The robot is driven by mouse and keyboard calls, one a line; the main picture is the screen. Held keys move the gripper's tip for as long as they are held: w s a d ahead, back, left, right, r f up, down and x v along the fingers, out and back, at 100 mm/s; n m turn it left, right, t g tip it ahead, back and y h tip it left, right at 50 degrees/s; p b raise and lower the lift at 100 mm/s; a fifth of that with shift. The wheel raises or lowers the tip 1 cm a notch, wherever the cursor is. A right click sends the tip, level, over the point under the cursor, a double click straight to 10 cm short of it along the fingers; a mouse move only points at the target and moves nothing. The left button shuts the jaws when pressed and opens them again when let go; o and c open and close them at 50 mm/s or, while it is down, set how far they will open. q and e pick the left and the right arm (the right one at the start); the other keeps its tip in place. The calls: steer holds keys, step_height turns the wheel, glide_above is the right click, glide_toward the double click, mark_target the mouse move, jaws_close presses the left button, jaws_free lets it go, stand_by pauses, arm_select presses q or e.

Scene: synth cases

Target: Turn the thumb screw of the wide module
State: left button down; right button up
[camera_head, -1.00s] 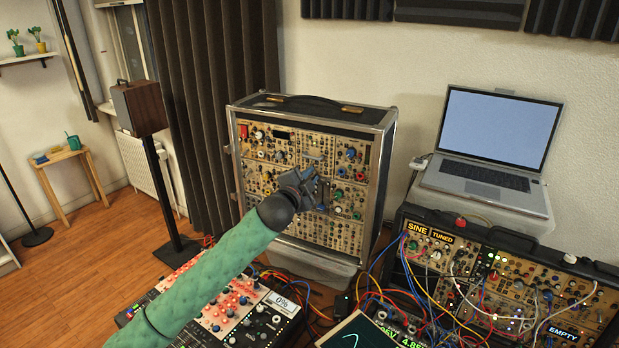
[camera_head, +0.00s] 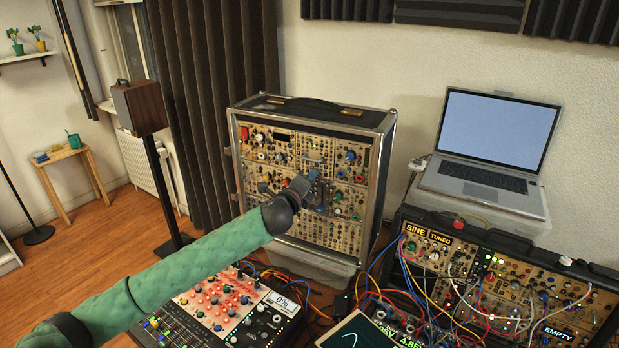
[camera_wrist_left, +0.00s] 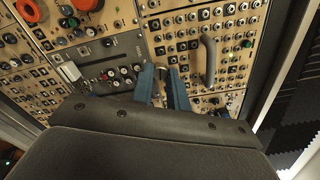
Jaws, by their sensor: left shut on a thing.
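The tall case (camera_head: 385,150) of gold-faced modules stands upright left of centre in the head view. My left gripper (camera_head: 308,178) is at its front, and blue fingers show there. In the left wrist view the two blue fingers (camera_wrist_left: 162,88) are close together against a gold panel with a large grey handle (camera_wrist_left: 208,60). They are shut on a small part, which I take to be the thumb screw; it is mostly hidden between them. I cannot tell the wide module's edges for certain. My right gripper is not in view.
A red-and-white mixer (camera_head: 222,302) lies below my left arm. A second module case (camera_head: 560,283) with several patch cables stands at the right, with a laptop (camera_head: 490,150) behind it. Cables (camera_head: 385,280) cross the table between them.

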arm_select(q)
steer(key=m+p, duration=0.4)
steer(key=m, duration=0.6)
steer(key=shift+f, duration=0.15)
steer(key=c, duration=1.3)
jaws_free()
steer(key=shift+c, duration=0.2)
steer(key=shift+a, duration=0.1)
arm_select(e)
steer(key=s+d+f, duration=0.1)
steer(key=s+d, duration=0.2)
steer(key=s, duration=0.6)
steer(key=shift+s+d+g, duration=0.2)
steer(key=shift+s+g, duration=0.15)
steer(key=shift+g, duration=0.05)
